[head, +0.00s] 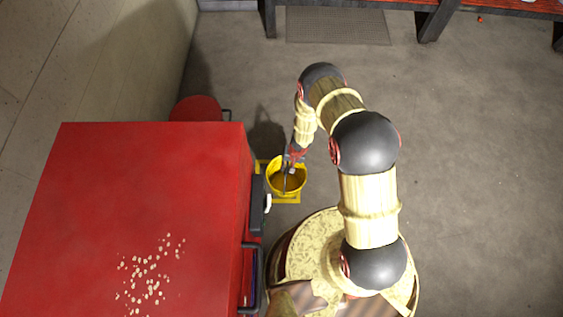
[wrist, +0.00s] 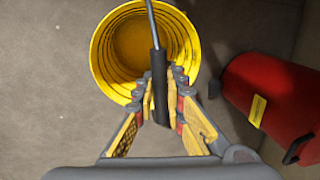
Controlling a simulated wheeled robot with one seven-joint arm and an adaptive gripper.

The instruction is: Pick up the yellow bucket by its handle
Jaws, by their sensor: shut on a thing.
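The yellow bucket (head: 285,180) is in the head view just right of the red cabinet, near the floor. In the wrist view the bucket (wrist: 105,50) shows from above, its open mouth and ribbed inner wall visible. Its handle (wrist: 158,85) is a grey wire with a black grip, running across the mouth toward my gripper. My gripper (wrist: 162,85) is shut on the black grip of the handle, with a finger on each side. It also shows in the head view (head: 291,164), over the bucket. I cannot tell whether the bucket is clear of the floor.
The red cabinet (head: 150,200) stands close on the left, with pale bits on its top. A red container (head: 195,109) is behind it, also in the wrist view (wrist: 280,100). A workbench (head: 437,18) is at the back. The floor to the right is clear.

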